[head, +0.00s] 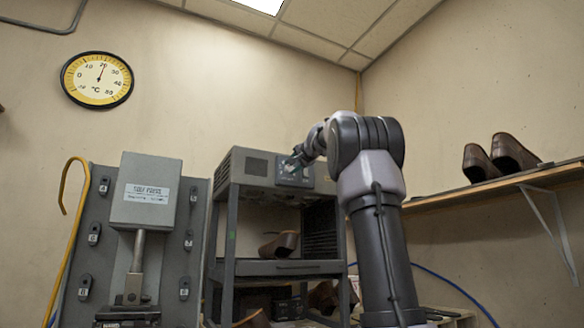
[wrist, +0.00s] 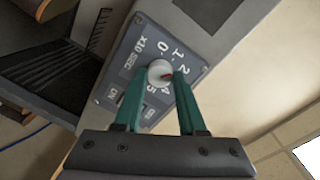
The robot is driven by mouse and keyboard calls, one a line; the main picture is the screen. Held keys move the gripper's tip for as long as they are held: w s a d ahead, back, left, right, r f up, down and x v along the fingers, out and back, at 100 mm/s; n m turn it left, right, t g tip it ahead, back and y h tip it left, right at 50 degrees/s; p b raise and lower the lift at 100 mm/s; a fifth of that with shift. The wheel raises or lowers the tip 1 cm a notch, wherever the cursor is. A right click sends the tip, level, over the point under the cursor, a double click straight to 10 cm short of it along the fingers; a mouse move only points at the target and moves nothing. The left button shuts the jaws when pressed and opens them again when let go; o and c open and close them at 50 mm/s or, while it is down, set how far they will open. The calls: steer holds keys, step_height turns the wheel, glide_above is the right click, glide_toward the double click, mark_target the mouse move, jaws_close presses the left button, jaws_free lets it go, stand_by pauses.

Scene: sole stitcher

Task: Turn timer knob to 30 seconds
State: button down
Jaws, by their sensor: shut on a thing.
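ON and OFF labels sit below the knob. A brown shoe (head: 279,245) rests inside the machine.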

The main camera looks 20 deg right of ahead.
steer(key=m, duration=0.5)
steer(key=shift+d+y, duration=0.1)
steer(key=shift+y, duration=0.2)
steer(key=m, duration=0.5)
steer(key=shift+f+y, duration=0.1)
steer(key=shift+y, duration=0.2)
steer(key=shift+c, duration=2.4)
jaws_free()
steer(key=s, duration=1)
steer(key=shift+s+d+r, duration=0.35)
steer(key=shift+s+d, duration=0.05)
